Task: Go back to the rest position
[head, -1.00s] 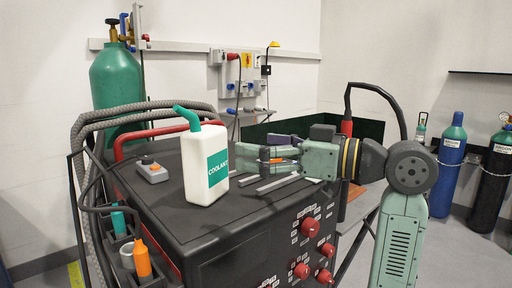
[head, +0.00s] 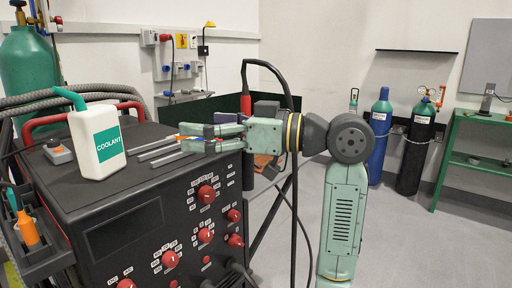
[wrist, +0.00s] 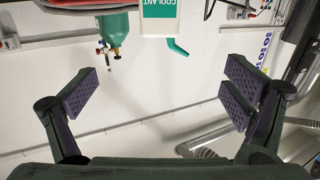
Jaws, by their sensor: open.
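My gripper (head: 200,135) is open and empty in the head view, above the right part of the black machine top and pointing left. In the wrist view its padded fingers (wrist: 165,98) stand wide apart with nothing between them. The white coolant bottle (head: 97,142) with a green spout stands upright on the machine top, left of my gripper and apart from it. It also shows inverted at the top of the wrist view (wrist: 158,18). Grey metal bars (head: 160,150) lie on the machine top beside the fingers.
The black machine (head: 130,220) has red knobs on its front. A green gas cylinder (head: 30,75) stands at the left. Blue (head: 380,135) and black (head: 416,140) cylinders and a green table (head: 470,150) stand right, beyond open floor.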

